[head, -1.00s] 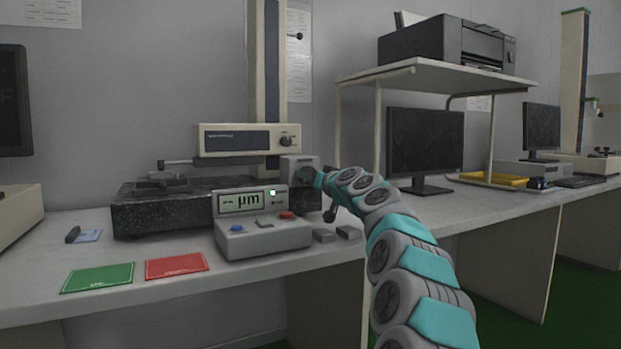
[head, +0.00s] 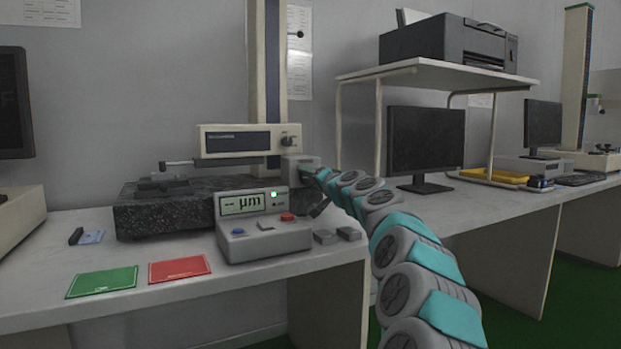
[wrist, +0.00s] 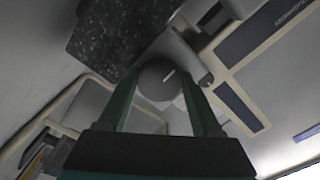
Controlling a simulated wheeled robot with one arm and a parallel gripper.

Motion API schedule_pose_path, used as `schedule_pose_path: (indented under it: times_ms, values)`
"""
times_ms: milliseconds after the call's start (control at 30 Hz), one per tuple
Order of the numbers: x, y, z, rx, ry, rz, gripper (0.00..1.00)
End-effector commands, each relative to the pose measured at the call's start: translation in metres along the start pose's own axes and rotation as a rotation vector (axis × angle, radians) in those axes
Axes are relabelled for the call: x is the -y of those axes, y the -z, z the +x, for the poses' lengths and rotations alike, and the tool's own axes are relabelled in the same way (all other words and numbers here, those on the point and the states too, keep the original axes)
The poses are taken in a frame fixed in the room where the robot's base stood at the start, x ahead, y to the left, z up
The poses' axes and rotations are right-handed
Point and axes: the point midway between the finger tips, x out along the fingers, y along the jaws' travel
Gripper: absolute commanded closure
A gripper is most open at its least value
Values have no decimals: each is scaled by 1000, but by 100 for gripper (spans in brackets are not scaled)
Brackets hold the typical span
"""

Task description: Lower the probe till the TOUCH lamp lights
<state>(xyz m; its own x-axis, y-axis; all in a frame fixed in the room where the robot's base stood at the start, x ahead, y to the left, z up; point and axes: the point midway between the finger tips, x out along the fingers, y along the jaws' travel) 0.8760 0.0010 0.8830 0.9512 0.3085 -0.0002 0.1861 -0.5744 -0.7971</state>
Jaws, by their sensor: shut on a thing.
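The thin probe arm (head: 178,163) reaches left from the drive unit, over a dark fixture (head: 163,188) on the black granite plate (head: 150,220). Whether the tip touches is too small to tell. The display (head: 240,205) reads "µm", and a small green lamp (head: 274,194) beside it is lit; its label is unreadable.
A control box (head: 262,242) with blue and red buttons stands in front of the plate. Green (head: 102,281) and red (head: 180,269) cards lie at the bench front. A monitor (head: 425,145) stands further right.

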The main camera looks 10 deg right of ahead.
Motion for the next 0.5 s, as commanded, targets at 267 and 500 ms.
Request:
schedule_pose_path:
  times_ms: [267,500]
  values:
    - [0,1,0,-1,0,8,89]
    - [0,1,0,-1,0,7,25]
